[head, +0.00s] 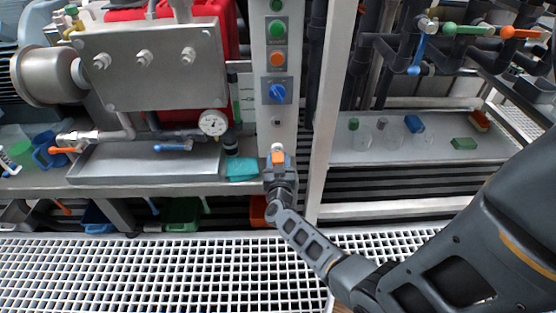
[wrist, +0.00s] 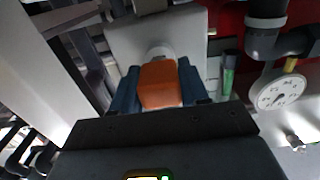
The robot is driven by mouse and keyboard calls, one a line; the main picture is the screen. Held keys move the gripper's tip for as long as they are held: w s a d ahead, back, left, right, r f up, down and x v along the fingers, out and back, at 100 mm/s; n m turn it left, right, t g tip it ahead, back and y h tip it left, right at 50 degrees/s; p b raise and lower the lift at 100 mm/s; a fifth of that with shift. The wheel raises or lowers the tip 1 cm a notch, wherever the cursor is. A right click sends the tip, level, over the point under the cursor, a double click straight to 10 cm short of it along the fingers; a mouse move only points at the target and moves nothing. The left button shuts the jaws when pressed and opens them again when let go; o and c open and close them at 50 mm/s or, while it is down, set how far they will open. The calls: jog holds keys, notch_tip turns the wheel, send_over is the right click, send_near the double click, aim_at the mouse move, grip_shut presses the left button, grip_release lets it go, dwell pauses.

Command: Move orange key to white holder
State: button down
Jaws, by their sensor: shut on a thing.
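My gripper (head: 279,164) is at the lower end of the white control panel. Its two blue-grey fingers close on both sides of the orange key (head: 278,157), which also shows in the wrist view (wrist: 160,84). A round white holder (wrist: 159,52) sticks out of the panel directly beyond the key. It also shows in the head view (head: 277,147), just above the key. The key's far end is at or very near the holder; I cannot tell whether they touch. The key's lower part is hidden between the fingers.
The white panel carries a green button (head: 277,28), an orange button (head: 278,58) and a blue knob (head: 277,92). A pressure gauge (head: 213,122) and a teal box (head: 241,168) are to the left. A white post (head: 328,110) stands close on the right.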

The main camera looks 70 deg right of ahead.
jog(key=shift+w+d, duration=0.25)
jog(key=shift+d, duration=0.3)
dwell(0.4)
jog(key=shift+c, duration=2.4)
grip_release()
jog(key=shift+a, duration=0.1)
jog(key=p+v, duration=0.2)
jog(key=v, duration=0.5)
jog(key=shift+s+a, duration=0.15)
jog(key=shift+a, duration=0.1)
